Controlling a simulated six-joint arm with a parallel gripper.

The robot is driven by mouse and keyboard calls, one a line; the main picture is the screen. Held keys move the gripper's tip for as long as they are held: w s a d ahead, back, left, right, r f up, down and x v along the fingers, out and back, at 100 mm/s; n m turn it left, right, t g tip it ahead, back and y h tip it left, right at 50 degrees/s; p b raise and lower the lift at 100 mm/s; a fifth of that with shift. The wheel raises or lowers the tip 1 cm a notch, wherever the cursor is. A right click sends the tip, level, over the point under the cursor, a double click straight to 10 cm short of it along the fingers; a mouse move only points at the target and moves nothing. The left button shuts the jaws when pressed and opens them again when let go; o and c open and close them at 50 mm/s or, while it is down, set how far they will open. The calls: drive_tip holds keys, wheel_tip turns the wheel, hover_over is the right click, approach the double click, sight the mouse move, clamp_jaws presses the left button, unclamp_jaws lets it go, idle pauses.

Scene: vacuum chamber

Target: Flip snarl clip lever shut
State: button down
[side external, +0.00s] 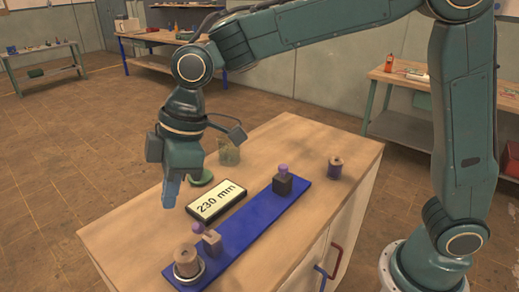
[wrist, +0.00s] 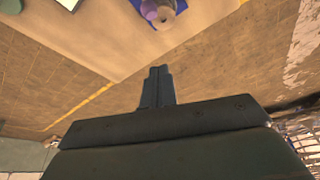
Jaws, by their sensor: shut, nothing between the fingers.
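My gripper (side external: 170,195) is shut and empty. It points down above the left side of the wooden cabinet top, left of the display. In the wrist view its fingertips (wrist: 158,72) are together over the floor beyond the cabinet edge. A blue board (side external: 245,230) lies on the cabinet top. At its near end stand a tan spool (side external: 187,262) on a metal ring and a small block (side external: 212,243) with a purple knob (side external: 198,229) beside it. At its far end stands a dark block (side external: 282,186) with a purple top (side external: 283,169). I cannot tell which part is the clip lever.
A display reading 230 mm (side external: 216,201) lies left of the board. A green disc (side external: 201,178) and a glass jar (side external: 229,152) are behind it. Another spool (side external: 335,168) stands on the right of the cabinet top (side external: 290,140). Benches stand farther back.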

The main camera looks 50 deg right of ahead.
sight(204, 232)
wheel_tip(204, 232, down, 8)
drive_tip(key=d, duration=0.1)
drive_tip(key=shift+s+d, duration=0.15)
drive_tip(key=shift+s, duration=0.15)
idle(0.5)
drive_tip(key=shift+r, duration=0.1)
